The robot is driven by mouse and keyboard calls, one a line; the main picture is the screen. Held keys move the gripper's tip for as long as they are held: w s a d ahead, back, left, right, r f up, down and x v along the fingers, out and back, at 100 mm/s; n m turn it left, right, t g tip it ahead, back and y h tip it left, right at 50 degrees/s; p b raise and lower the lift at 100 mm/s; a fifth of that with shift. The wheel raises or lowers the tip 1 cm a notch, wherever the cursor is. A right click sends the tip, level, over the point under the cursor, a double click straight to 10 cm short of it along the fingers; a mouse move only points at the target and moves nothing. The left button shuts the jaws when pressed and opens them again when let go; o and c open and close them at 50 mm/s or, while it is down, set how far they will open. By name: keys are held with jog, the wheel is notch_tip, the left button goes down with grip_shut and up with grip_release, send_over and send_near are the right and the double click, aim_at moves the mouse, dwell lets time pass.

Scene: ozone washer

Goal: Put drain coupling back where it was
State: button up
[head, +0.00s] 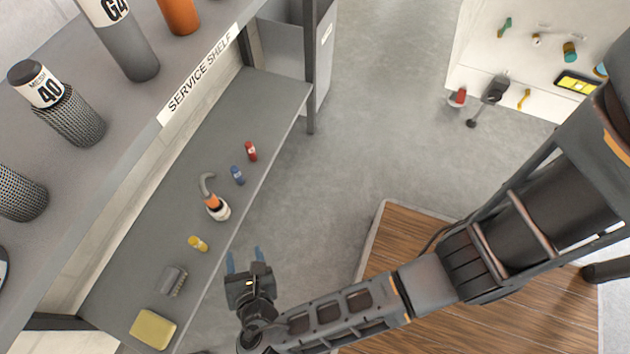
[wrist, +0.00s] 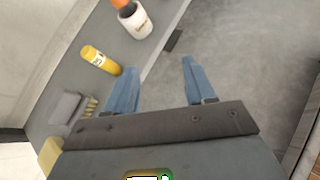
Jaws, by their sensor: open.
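My gripper (head: 244,262) is open, with its blue fingers apart and nothing between them. It is off the front edge of the lower shelf (head: 150,255), near a small yellow bottle (head: 198,243). In the wrist view the open fingers (wrist: 157,78) have grey floor between them, and the yellow bottle (wrist: 101,60) lies just left of the left finger. I cannot tell for sure which object is the drain coupling. Small coloured fittings, including a teal one (head: 570,51) and a yellow one (head: 524,98), are on the white panel at the upper right.
The lower shelf also holds an orange-and-grey hooked item in a white cup (head: 218,209), a blue bottle (head: 237,175), a red bottle (head: 251,151), a grey brush (head: 172,280) and a yellow sponge (head: 153,329). The upper shelf (head: 150,150) overhangs it. Grey floor (head: 370,130) is clear.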

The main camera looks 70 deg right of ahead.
jog(key=s+m+y, duration=0.7)
jog(key=s+m, duration=0.2)
jog(key=s, duration=0.6)
jog(key=s+d+r+m+t, duration=0.2)
jog(key=r+m, duration=0.3)
jog(key=r, duration=0.5)
jog(key=s+d+r+m+t+y, duration=0.1)
jog(key=d+r+m, duration=0.3)
jog(key=r, duration=0.7)
jog(key=s+d+r+m+t, duration=0.3)
jog(key=r+m, duration=0.3)
jog(key=r, duration=0.4)
jog(key=shift+d+r+t, duration=0.15)
jog(key=shift+d+t, duration=0.15)
jog(key=shift+t, duration=0.1)
jog(key=shift+c, duration=0.4)
